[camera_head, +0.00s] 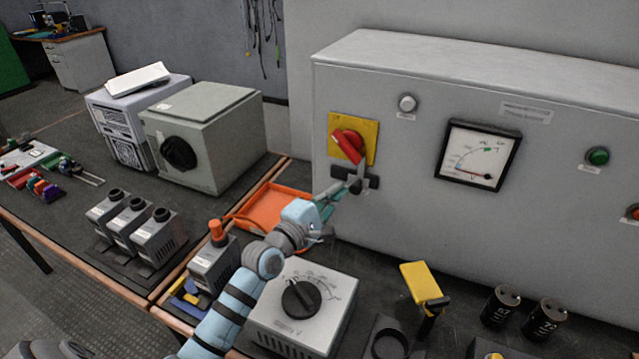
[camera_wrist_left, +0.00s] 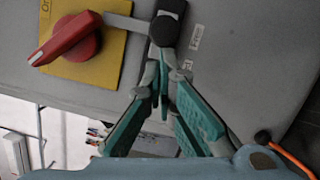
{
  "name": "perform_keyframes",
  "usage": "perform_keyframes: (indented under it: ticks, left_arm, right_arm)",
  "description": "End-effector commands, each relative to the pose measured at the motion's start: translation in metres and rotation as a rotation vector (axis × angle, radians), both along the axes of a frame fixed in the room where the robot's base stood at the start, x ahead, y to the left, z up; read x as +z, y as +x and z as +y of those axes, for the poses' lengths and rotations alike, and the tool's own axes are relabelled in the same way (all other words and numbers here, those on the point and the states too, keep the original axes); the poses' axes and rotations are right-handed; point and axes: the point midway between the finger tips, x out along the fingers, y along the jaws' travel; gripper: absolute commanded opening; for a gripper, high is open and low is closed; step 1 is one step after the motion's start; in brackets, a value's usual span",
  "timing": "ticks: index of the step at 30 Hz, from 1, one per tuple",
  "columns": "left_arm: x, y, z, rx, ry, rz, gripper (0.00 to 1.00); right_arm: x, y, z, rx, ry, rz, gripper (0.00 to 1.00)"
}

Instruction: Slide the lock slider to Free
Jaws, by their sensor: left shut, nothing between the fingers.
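The lock slider is a black round knob (camera_wrist_left: 163,30) on a short dark track (camera_head: 370,182), with a grey metal bar (camera_wrist_left: 127,22) reaching to the yellow plate (camera_wrist_left: 105,62). The red rotary switch handle (camera_head: 347,146) sits on that plate, on the grey cabinet front, and stands tilted. My left gripper (camera_wrist_left: 163,75) is shut and empty. Its fingertips are right at the knob in the left wrist view; whether they touch it I cannot tell. In the head view the left gripper (camera_head: 346,190) partly covers the track. My right gripper is not in view.
The grey cabinet (camera_head: 400,90) carries a meter (camera_head: 478,154), a white lamp (camera_head: 407,103) and a green button (camera_head: 597,156). Below stand a dial box (camera_head: 330,315), a yellow-handled tool (camera_head: 421,281) and black capacitors (camera_head: 500,306). An orange tray (camera_head: 268,206) lies behind my left arm.

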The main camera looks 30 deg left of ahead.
Motion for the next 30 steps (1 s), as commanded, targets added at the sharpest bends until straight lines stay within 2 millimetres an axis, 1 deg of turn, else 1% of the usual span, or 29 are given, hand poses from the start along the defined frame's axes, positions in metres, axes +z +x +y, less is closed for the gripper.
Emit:
perform_keyframes:
  ticks: [10, 14, 17, 21, 24, 27, 30]
  left_arm:
    - [-0.003, 0.0, 0.002, -0.002, 0.0, -0.001, 0.0]
    - [-0.01, 0.001, 0.015, -0.006, 0.003, 0.0, 0.0]
    - [-0.018, 0.002, 0.031, -0.012, 0.005, -0.001, 0.0]
    - [-0.011, -0.031, 0.039, -0.015, 0.003, 0.005, 0.0]
    - [-0.012, -0.055, 0.043, -0.016, 0.002, 0.005, 0.0]
    - [-0.013, -0.074, 0.046, -0.016, 0.001, 0.004, 0.0]
    - [-0.016, -0.087, 0.049, -0.014, 0.0, 0.004, 0.0]
  right_arm:
    - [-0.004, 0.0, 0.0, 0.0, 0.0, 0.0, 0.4]
    - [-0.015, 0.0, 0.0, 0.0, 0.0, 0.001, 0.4]
    - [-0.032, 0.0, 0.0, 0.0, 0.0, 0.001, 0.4]
    - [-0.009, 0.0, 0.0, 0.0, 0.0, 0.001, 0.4]
    - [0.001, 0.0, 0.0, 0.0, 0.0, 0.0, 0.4]
    - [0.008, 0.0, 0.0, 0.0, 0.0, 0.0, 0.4]
    - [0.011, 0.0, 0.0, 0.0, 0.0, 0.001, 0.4]
